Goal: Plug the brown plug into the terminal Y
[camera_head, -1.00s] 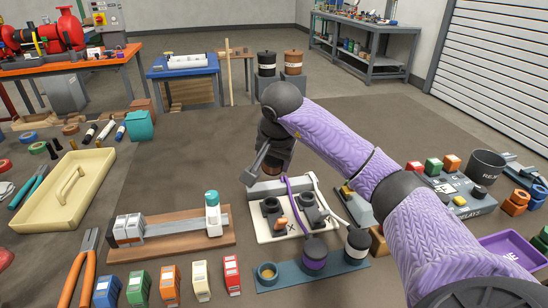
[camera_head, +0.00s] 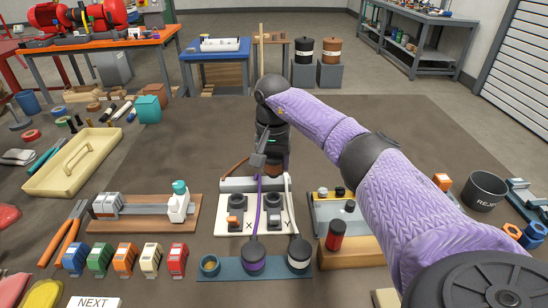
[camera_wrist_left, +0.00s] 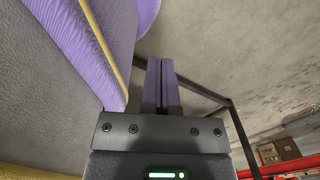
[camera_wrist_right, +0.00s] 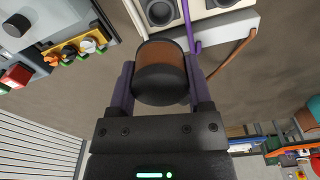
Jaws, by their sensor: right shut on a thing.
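The brown plug (camera_wrist_right: 163,70) is a short cylinder with a brown band and dark ends. My right gripper (camera_wrist_right: 160,88) is shut around it. In the head view the right gripper (camera_head: 270,158) holds the plug above the back edge of the white terminal board (camera_head: 262,228), apart from it. A brown cord (camera_wrist_right: 233,62) runs to the grey block at the board's back. The board has two dark round terminals, left (camera_head: 237,203) and right (camera_head: 273,203).
A blue holder (camera_head: 228,272) in front has an empty cup (camera_head: 209,265), a purple plug (camera_head: 254,260) and a white plug (camera_head: 299,256). Their cords cross the board. A wooden rail fixture (camera_head: 145,212) lies left.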

